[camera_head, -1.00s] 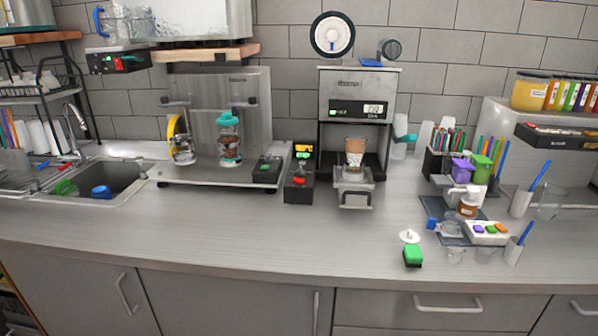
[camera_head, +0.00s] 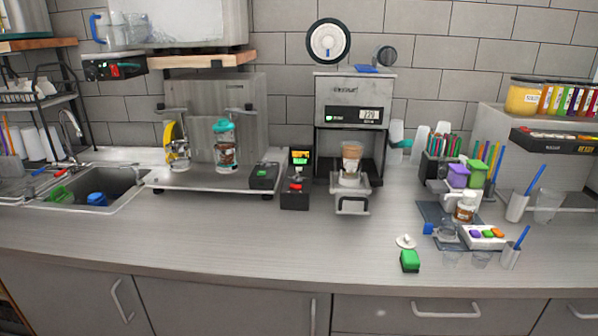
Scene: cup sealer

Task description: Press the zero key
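No key with a readable zero mark shows. The cup sealer (camera_head: 348,100) stands on the counter against the wall, with a small lit display (camera_head: 368,116) on its front. A brown cup (camera_head: 351,158) sits upright in its front holder. A black box (camera_head: 296,178) with a lit screen and a red button stands left of the sealer. Another black box (camera_head: 263,176) has a small green light. Neither of my grippers is in view.
A sink (camera_head: 132,187) is at the left. A green block (camera_head: 409,261) and a small white piece (camera_head: 405,242) lie near the front edge. Cups with blue sticks (camera_head: 516,208) stand at the right. The front middle of the counter (camera_head: 230,240) is clear.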

